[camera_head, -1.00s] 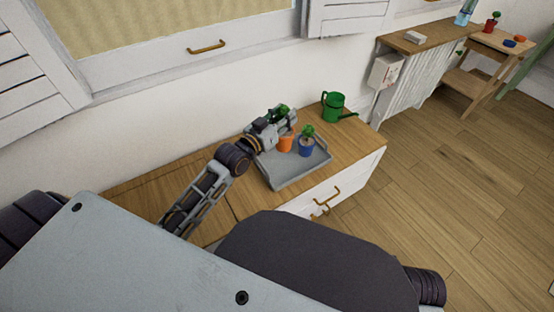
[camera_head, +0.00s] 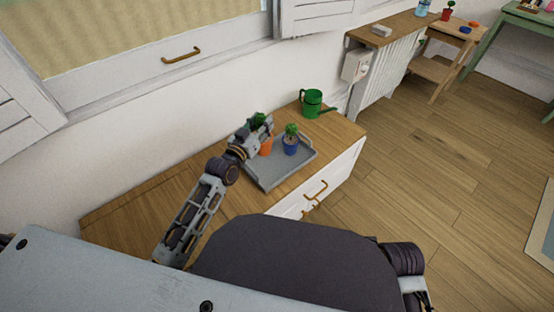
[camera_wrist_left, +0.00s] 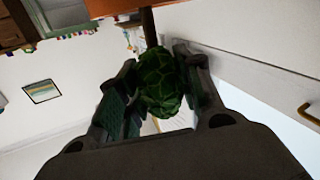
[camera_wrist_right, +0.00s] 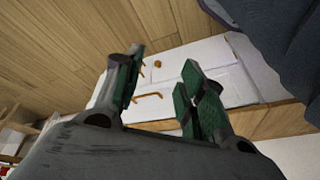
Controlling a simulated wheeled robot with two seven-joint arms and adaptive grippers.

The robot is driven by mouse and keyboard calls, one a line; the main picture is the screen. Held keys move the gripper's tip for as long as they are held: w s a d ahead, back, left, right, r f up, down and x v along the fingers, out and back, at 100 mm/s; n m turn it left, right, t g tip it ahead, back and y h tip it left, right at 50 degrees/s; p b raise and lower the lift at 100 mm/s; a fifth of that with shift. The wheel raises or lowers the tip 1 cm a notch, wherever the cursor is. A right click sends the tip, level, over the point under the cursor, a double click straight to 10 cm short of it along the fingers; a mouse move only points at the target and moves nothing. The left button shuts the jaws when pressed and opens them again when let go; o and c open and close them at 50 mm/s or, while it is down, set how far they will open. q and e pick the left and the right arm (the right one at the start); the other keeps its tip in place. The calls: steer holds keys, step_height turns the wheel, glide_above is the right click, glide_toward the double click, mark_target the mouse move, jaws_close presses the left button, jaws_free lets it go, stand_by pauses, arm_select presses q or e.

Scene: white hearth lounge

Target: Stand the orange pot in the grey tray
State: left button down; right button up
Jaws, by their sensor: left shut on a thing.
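The orange pot (camera_head: 266,148) with its green plant is at the left part of the grey tray (camera_head: 284,180). I cannot tell whether its base touches the tray floor. My left gripper (camera_head: 254,133) is shut on the orange pot's plant. In the left wrist view the foliage (camera_wrist_left: 158,85) sits between the fingers, with the orange pot (camera_wrist_left: 130,7) at the top edge. My right gripper (camera_wrist_right: 163,58) is open and empty, away from the tray, over the floor and white drawer fronts.
A blue pot (camera_head: 290,148) with a plant stands in the tray, right of the orange pot. A green watering can (camera_head: 312,104) stands behind the tray on the wooden cabinet top (camera_head: 135,205). The cabinet top left of the tray is bare.

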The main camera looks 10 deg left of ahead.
arm_select(q)
steer(key=shift+w+d+f, duration=0.15)
steer(key=shift+d+f, duration=0.05)
arm_select(e)
steer(key=shift+s, duration=0.1)
arm_select(q)
steer(key=shift+f, duration=0.45)
step_height(320, 180, down, 4)
steer(key=shift+f+b, duration=0.1)
steer(key=shift+b, duration=0.95)
steer(key=shift+f, duration=0.6)
arm_select(e)
steer(key=shift+t+y, duration=0.3)
steer(key=shift+y, duration=0.1)
steer(key=x, duration=0.4)
steer(key=shift+s+a+f, duration=0.25)
steer(key=shift+s+a, duration=0.05)
steer(key=shift+a, duration=0.05)
